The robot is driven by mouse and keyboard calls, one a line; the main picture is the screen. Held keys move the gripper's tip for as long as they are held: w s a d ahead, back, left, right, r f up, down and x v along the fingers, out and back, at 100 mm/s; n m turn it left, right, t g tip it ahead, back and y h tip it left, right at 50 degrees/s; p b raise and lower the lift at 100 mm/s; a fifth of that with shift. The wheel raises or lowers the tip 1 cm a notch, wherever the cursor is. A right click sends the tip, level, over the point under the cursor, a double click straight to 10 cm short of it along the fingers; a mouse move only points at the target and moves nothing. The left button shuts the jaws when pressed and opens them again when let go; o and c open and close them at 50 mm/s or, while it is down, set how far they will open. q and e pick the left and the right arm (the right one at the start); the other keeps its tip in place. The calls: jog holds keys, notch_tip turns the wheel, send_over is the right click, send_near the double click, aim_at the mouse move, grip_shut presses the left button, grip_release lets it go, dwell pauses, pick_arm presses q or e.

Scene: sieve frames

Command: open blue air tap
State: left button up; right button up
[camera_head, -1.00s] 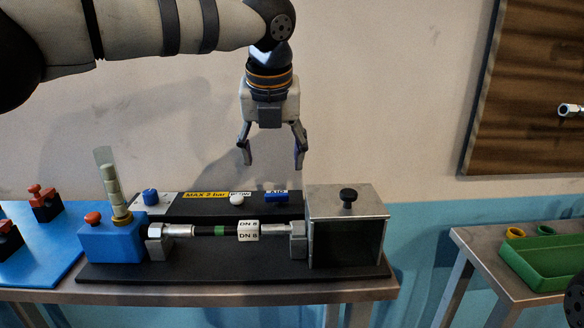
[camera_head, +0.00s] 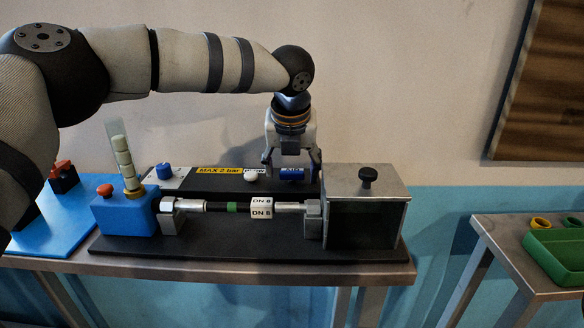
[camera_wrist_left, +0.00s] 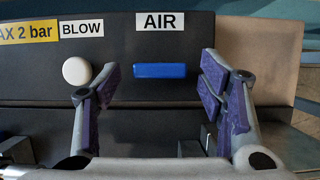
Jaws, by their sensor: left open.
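The blue air tap (camera_wrist_left: 160,70) is a short blue bar lying crosswise under the AIR label (camera_wrist_left: 160,21) on the dark panel. In the head view the blue tap (camera_head: 291,174) sits near the right end of the panel, beside the metal box. My left gripper (camera_head: 291,172) points down over it, fingers spread. In the left wrist view the gripper (camera_wrist_left: 160,85) is open, with the tap between and slightly beyond its purple-padded fingers. I cannot tell if the fingers touch anything. My right gripper does not show.
A white BLOW button (camera_wrist_left: 77,71) is close to the left finger. The metal box (camera_head: 366,185) with a black knob stands right of the tap. A hose assembly (camera_head: 235,207) runs in front. A blue block (camera_head: 125,214) with a clear tube stands at left.

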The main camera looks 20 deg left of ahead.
pick_arm(q)
jog(key=c, duration=1.2)
jog(key=shift+o, duration=0.2)
